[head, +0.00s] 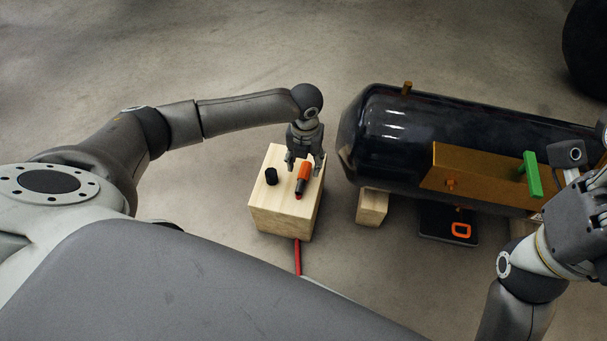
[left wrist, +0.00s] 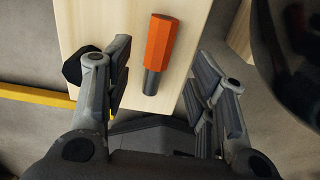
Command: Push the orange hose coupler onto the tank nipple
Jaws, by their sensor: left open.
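The orange hose coupler (head: 304,172), with a dark end, lies on a pale wooden block (head: 262,213). My left gripper (head: 304,160) is open above the block, with its fingers on either side of the coupler. In the left wrist view the orange coupler (left wrist: 160,42) lies between the spread fingers, with a visible gap on both sides. The black tank (head: 400,140) lies to the right of the block. A small brass fitting (head: 407,88) stands on its upper side; I cannot tell whether this is the nipple. My right gripper (head: 578,185) is at the right edge, its fingers unclear.
A black cap (head: 271,176) stands on the block beside the coupler. A red hose (head: 298,257) shows below the block. An orange-brown plate (head: 470,170) with a green handle (head: 531,174) is on the tank's near side. Another wooden block (head: 371,207) is under the tank.

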